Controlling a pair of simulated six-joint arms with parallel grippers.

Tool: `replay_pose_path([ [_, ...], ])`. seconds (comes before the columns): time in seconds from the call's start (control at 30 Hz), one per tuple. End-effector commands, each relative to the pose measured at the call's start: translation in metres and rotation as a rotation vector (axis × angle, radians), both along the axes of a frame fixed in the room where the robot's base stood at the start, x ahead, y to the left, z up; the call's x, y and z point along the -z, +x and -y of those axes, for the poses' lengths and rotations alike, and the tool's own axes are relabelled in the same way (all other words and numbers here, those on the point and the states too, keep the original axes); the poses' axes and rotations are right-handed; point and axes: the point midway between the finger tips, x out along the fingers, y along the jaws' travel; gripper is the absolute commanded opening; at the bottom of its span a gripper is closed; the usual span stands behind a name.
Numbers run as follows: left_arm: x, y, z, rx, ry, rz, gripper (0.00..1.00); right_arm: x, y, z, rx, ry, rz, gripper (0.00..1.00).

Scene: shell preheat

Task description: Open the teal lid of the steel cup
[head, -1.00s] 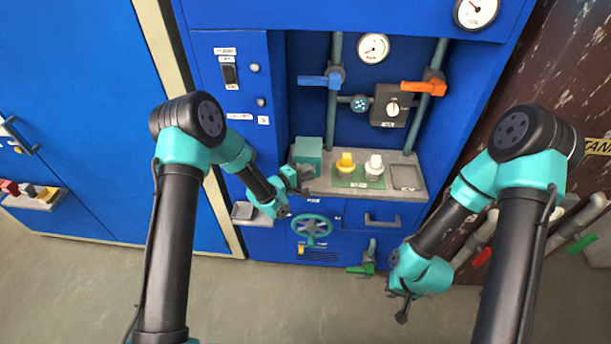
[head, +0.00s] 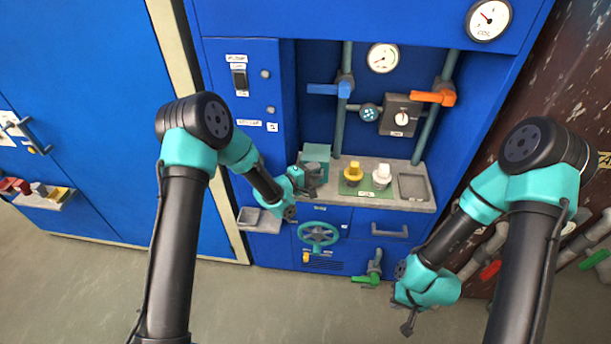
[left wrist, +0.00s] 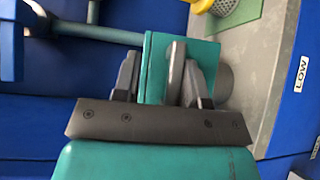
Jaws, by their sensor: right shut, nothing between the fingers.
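The teal lid (head: 317,152) stands at the left end of the grey shelf in the head view. It fills the middle of the left wrist view (left wrist: 153,65), with a grey tab (left wrist: 176,68) on its near side. Part of the grey steel cup (left wrist: 224,82) shows to its right; the rest is hidden. My left gripper (head: 314,176) is right at the lid. In the left wrist view its fingers (left wrist: 162,84) are spread, with the tab between them; I cannot tell whether they touch it. My right gripper (head: 407,324) is shut and empty, low at the right, away from the shelf.
Pipes with blue (head: 328,90) and orange (head: 434,97) handles rise behind. A teal handwheel (head: 318,235) is below.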

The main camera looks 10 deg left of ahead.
Motion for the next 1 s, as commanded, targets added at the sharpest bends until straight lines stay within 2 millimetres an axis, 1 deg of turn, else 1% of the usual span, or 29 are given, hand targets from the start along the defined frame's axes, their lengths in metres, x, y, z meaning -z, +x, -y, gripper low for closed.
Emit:
replay_pose_path([
  [0.17,-0.001,-0.008,-0.008,-0.001,-0.001,-0.002,0.38,0.000,0.000,0.000,0.000,0.000,0.000,0.00],
  [0.27,-0.002,-0.017,-0.018,-0.002,0.000,-0.002,0.38,0.000,0.000,0.000,0.000,0.000,0.000,0.00],
  [0.83,-0.012,-0.092,-0.095,-0.004,0.000,-0.001,0.38,0.000,0.000,0.000,0.000,0.000,0.000,0.00],
  [1.0,-0.014,-0.111,-0.113,-0.002,0.000,-0.001,0.38,0.000,0.000,0.000,0.000,0.000,0.000,0.00],
])
